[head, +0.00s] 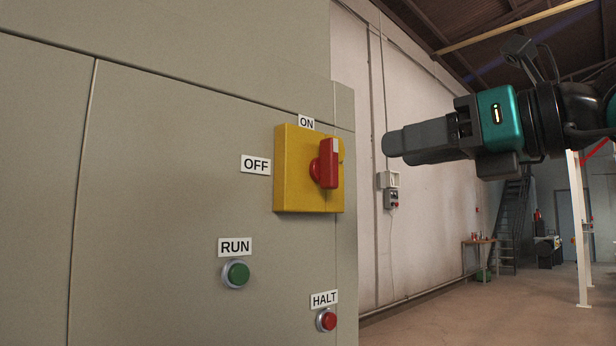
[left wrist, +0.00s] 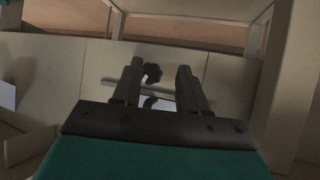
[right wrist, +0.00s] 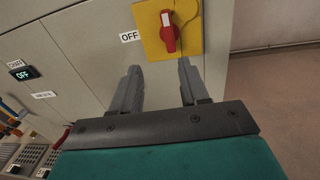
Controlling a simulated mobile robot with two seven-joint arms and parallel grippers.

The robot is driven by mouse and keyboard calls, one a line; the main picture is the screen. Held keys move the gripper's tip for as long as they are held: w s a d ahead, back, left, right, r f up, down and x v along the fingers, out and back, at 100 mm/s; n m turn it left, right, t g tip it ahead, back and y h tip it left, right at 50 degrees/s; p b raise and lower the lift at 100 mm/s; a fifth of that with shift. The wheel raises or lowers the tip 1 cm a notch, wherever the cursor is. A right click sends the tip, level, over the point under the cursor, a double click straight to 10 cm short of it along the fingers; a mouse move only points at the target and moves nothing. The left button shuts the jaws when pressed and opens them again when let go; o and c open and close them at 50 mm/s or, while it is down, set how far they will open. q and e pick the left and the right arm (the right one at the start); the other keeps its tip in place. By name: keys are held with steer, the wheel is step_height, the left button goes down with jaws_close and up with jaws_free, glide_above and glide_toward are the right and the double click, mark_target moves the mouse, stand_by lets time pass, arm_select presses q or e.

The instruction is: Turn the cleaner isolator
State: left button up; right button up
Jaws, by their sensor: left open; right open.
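The cleaner isolator is a yellow box (head: 293,180) with a red rotary handle (head: 326,165) on the grey cabinet front. The handle stands upright, its pale tip toward the ON label (head: 306,122). An OFF label (head: 255,165) is to its left. In the right wrist view the red handle (right wrist: 169,32) shows beyond the fingers. My right gripper (head: 392,144) is to the right of the isolator, apart from it; its fingers (right wrist: 160,75) are open and empty. My left gripper (left wrist: 158,72) is out of the head view; its fingers are open, with a small dark object seen between them.
Below the isolator are a green RUN button (head: 235,274) and a red HALT button (head: 326,320). Open floor lies right of the cabinet; a workbench (head: 478,256) stands far back.

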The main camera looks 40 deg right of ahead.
mark_target(336, 155)
steer(key=shift+m+t+h, duration=0.3)
steer(key=shift+h, duration=0.4)
steer(key=w, duration=0.3)
steer(key=w+p, duration=0.1)
steer(key=w, duration=0.3)
steer(key=w+r+p, duration=0.1)
steer(key=w, duration=0.3)
steer(key=shift+w+a, duration=0.2)
steer(key=shift+w, duration=0.05)
jaws_close()
